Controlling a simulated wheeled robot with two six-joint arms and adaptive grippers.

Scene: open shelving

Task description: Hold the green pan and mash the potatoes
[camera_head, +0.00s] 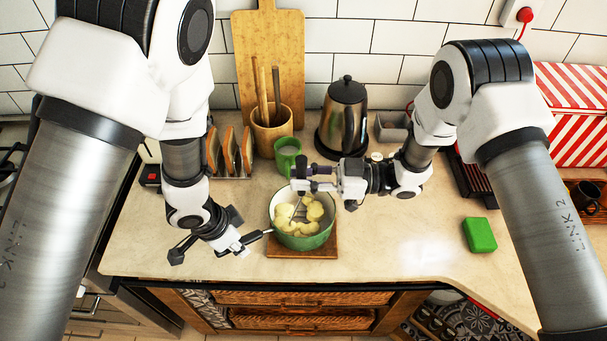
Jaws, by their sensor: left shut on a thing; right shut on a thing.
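The green pan (301,243) stands on a wooden board (328,248) near the counter's front edge. Several yellow potato pieces (316,210) lie in it. My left gripper (238,244) is shut on the pan's dark handle (256,236), at the left of the pan. My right gripper (302,178) is above the pan's back rim and is shut on a masher (297,203), whose thin metal part reaches down into the pan among the potatoes. The masher's lower end is small and partly hidden by the potatoes.
Behind the pan stand a green mug (287,156), a utensil pot (270,130), a kettle (344,115) and a toast rack (229,155). A green block (480,235) lies at the right. The counter (405,240) between pan and block is clear.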

